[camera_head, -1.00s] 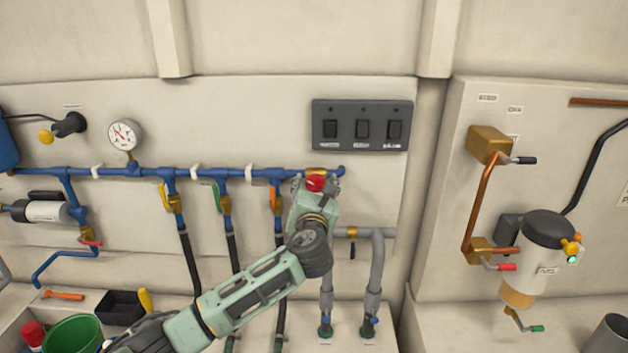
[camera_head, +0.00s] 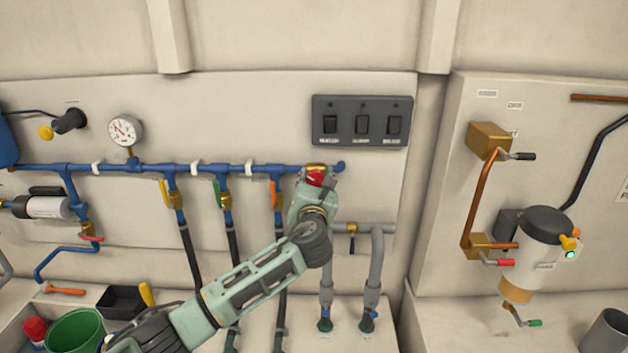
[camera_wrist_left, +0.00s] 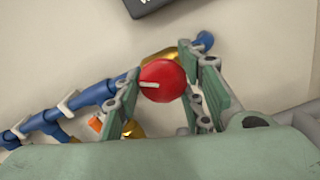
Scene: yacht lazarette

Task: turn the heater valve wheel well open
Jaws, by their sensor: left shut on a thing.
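The red valve wheel (camera_head: 315,178) sits on a brass valve body (camera_head: 317,166) near the right end of the blue pipe. My left gripper (camera_wrist_left: 164,88) is shut on the wheel, with a finger on either side of its rim. In the left wrist view the round red wheel (camera_wrist_left: 162,80) shows between the fingers, with a pale line from its middle towards its left side. In the head view my left wrist hides the lower part of the valve. My right gripper does not show.
The blue pipe (camera_head: 140,168) runs along the wall with orange, green and yellow lever handles to the left of the wheel. A dark switch panel (camera_head: 362,123) is above. Grey pipes (camera_head: 376,265) and a brass valve lie just right of my wrist.

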